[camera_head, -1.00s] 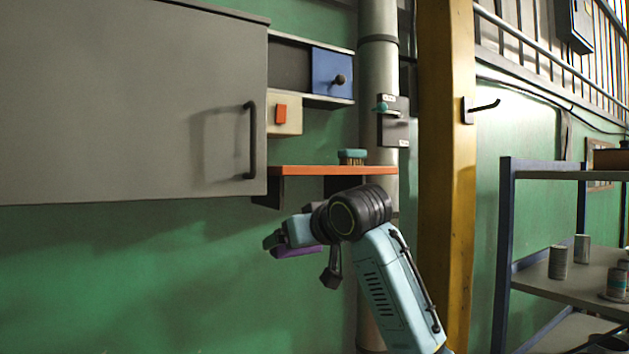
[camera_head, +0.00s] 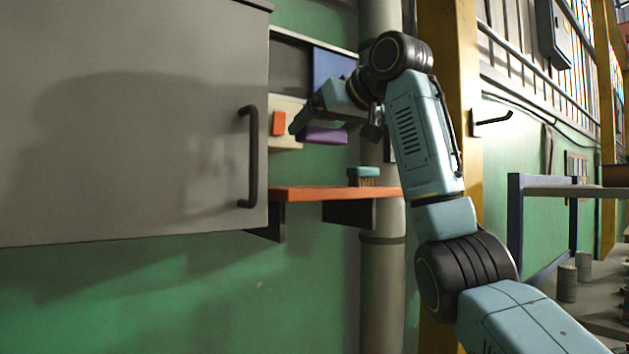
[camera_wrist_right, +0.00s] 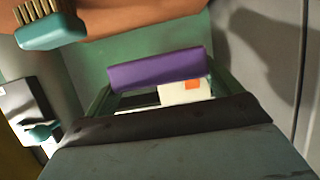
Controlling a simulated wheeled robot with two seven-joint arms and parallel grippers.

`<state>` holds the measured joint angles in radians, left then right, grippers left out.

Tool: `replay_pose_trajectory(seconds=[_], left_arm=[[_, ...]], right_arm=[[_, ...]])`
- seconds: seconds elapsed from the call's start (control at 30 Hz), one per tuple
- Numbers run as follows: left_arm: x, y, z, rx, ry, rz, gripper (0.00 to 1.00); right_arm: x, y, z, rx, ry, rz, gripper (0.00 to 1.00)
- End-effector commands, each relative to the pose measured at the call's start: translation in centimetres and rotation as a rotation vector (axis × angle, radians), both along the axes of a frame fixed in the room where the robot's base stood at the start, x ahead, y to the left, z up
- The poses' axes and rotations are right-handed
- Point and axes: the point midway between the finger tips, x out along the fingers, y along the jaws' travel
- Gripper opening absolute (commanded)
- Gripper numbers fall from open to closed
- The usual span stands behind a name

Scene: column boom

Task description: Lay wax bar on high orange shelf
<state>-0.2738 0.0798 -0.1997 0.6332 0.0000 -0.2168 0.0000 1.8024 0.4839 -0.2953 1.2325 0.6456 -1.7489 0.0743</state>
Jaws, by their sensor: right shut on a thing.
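The purple wax bar (camera_head: 323,135) is held in my right gripper (camera_head: 312,128), above the orange shelf (camera_head: 300,194) in the head view. In the right wrist view the wax bar (camera_wrist_right: 155,68) lies across between the fingers of the right gripper (camera_wrist_right: 160,85). The shelf is fixed to the green wall, and a part of it shows in the wrist view (camera_wrist_right: 130,18). A brush with a teal back (camera_head: 363,172) sits on the shelf's right part. The bar is apart from the shelf. My left gripper is not in view.
A grey cabinet door with a dark handle (camera_head: 249,155) stands left of the shelf. A pipe (camera_head: 382,290) and a yellow post (camera_head: 462,150) stand right. A blue drawer front (camera_head: 330,68) is above. The shelf's left and middle top looks clear.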

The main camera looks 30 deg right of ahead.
Motion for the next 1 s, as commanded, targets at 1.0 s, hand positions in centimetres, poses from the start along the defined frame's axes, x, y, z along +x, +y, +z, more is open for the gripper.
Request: replay_pose_trajectory(seconds=[1.0], left_arm=[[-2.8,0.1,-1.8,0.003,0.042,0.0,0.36]], right_arm=[[0.1,0.0,-8.2,-0.001,0.002,-0.001,0.95]])
